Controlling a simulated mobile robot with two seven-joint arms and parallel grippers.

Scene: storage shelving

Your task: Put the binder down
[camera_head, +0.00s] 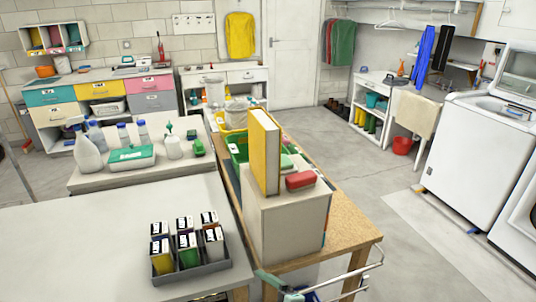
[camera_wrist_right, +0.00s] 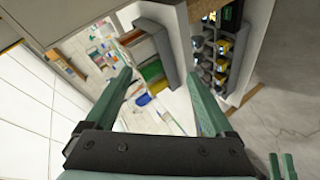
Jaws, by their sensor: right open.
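The binder appears to be the tall yellow-faced upright block (camera_head: 265,150) with a pale spine in the head view. It stands upright on top of a white box-like unit (camera_head: 290,225) on the wooden table. No gripper is touching it in the head view. My right gripper (camera_wrist_right: 158,78) is open in the right wrist view, its two green fingers apart with nothing held between them. Beyond the fingers are small yellow and green panels (camera_wrist_right: 152,70), too small to identify. My left gripper is not in view.
A red block (camera_head: 300,180) lies right of the binder on the unit. A green crate (camera_head: 237,147) is behind it. A grey tray (camera_head: 190,273) of small boxes stands on the white table (camera_head: 90,240), whose left part is clear. The wooden table (camera_head: 345,228) has bare room at right.

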